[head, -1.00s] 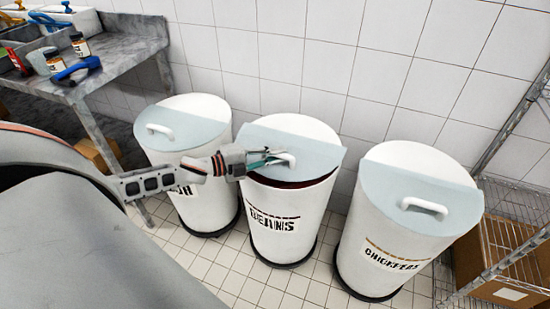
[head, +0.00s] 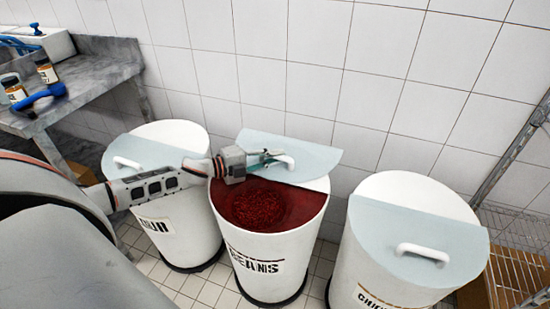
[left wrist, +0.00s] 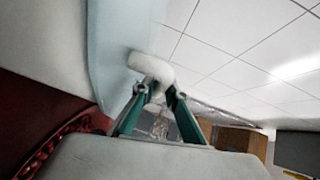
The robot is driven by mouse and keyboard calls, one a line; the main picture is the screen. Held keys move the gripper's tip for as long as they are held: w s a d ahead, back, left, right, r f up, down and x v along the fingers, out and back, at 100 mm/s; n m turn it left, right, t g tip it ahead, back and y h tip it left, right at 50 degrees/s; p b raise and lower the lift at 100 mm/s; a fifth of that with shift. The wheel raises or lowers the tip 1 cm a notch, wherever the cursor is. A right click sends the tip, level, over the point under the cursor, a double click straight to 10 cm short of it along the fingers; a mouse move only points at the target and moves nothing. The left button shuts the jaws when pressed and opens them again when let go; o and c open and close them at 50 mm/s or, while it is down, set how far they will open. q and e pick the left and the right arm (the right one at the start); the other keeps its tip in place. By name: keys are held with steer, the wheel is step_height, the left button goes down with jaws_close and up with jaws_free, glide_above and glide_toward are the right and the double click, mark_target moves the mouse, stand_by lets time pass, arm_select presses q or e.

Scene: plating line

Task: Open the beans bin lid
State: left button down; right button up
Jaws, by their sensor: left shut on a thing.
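The beans bin (head: 262,266) is the middle white bin, labelled BEANS, with dark red beans (head: 262,205) showing inside. Its pale blue lid (head: 312,160) is raised and tilted back toward the wall, leaving the front of the bin uncovered. My left gripper (head: 272,160) is shut on the white lid handle (head: 288,162). In the left wrist view, the green fingers close around the handle (left wrist: 150,68) beside the pale blue lid (left wrist: 110,50), with red beans at lower left. My right gripper is not in view.
A bin with a closed lid (head: 150,152) stands at left, and the chickpeas bin (head: 375,262) with a closed lid stands at right. A grey table (head: 95,75) with jars is at upper left. A wire rack (head: 520,145) stands at far right. The tiled wall is close behind the bins.

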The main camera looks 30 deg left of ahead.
arm_select(q)
steer(key=c, duration=2.3)
jaws_free()
steer(key=shift+s, duration=0.1)
steer(key=v, duration=1.2)
